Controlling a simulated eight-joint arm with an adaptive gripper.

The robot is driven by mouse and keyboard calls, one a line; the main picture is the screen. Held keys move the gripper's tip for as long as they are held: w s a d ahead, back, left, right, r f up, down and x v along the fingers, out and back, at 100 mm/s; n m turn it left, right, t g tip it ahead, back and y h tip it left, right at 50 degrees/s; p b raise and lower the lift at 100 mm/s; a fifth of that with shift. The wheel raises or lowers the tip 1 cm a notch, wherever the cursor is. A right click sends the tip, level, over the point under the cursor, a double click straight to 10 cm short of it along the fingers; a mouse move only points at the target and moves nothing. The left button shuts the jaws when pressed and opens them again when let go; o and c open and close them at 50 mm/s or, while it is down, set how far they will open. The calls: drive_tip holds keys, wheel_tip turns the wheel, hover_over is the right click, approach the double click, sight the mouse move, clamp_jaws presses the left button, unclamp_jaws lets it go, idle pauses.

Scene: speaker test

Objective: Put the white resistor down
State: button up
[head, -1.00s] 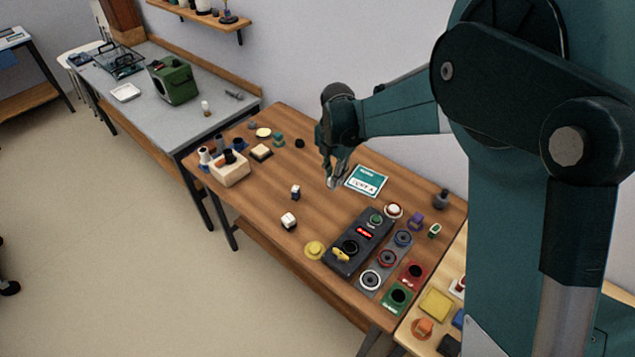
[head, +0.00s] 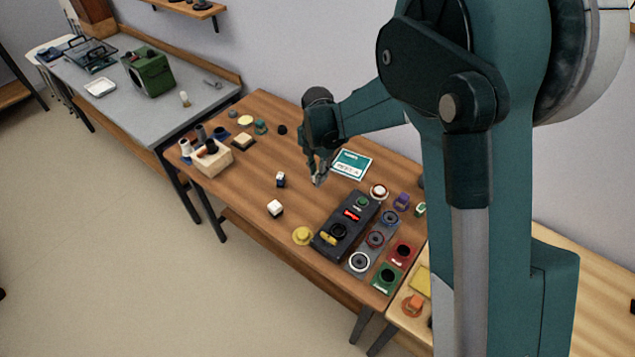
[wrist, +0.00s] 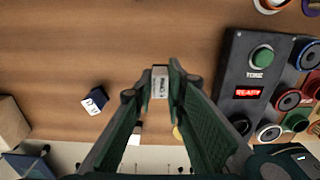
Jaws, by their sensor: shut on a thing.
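My gripper (head: 318,177) is over the wooden table (head: 245,200), left of the teal-and-white card. It also shows in the wrist view (wrist: 160,85).
A black tester box (head: 345,228) with a lit red display stands right of the gripper. A white-and-dark block (head: 280,180) and a white cube (head: 275,208) stand to the left. A teal card (head: 351,164) lies behind. Bare table lies left of the gripper.

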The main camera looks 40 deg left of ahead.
drive_tip(key=shift+f, duration=1.9)
drive_tip(key=shift+f+b, duration=0.15)
drive_tip(key=shift+b, duration=0.2)
drive_tip(key=o, duration=0.9)
wheel_tip(320, 180, up, 12)
drive_tip(key=shift+r+p, duration=0.2)
drive_tip(key=shift+p, duration=0.55)
